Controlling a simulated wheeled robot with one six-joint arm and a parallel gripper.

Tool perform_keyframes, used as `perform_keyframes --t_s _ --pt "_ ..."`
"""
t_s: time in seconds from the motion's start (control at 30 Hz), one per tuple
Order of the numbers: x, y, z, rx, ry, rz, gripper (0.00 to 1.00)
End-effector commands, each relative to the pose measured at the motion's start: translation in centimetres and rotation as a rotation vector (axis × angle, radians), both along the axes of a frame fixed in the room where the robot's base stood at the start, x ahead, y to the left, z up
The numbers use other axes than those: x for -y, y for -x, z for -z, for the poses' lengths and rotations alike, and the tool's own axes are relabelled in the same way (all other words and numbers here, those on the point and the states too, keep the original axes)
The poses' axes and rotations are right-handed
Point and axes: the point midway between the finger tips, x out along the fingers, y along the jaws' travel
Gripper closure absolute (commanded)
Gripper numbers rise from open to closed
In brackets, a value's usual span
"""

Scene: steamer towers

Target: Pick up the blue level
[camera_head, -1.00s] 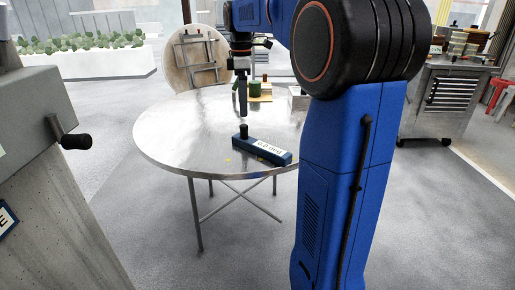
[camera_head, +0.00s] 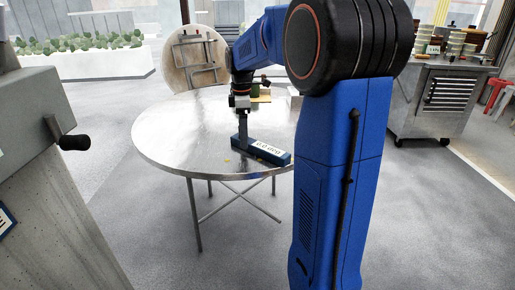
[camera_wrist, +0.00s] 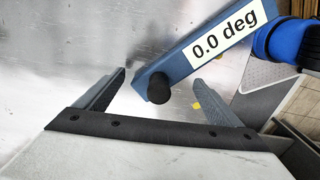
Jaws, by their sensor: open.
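The blue level (camera_head: 264,152) lies flat on the round metal table (camera_head: 165,130). It is a long blue bar with a white label reading "0.0 deg" and a black knob at one end. In the wrist view the level (camera_wrist: 182,60) runs from the centre to the upper right, its black knob (camera_wrist: 159,89) facing the camera. My gripper (camera_head: 243,138) is over the knob end of the level; in the head view it hides the knob. In the wrist view my gripper (camera_wrist: 160,80) is open, with the knob between its two fingers and not clasped.
A steel cabinet (camera_head: 440,95) with steamers on top is at the right. A grey post with a crank (camera_head: 72,142) stands at the left.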

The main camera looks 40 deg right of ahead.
Motion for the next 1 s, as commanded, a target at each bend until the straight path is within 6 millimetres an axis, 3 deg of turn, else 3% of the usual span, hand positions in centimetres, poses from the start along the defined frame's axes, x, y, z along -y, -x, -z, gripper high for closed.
perform_keyframes --t_s 0.33,0.6,0.7,1.0 --pt "0.0 -0.01 0.72 0.0 0.0 0.0 0.12" --pt "0.0 -0.01 0.71 0.0 0.0 0.0 0.76" --pt "0.0 0.0 0.72 0.0 0.0 0.0 0.96" --pt "0.0 -0.01 0.65 0.0 0.0 0.0 1.0"
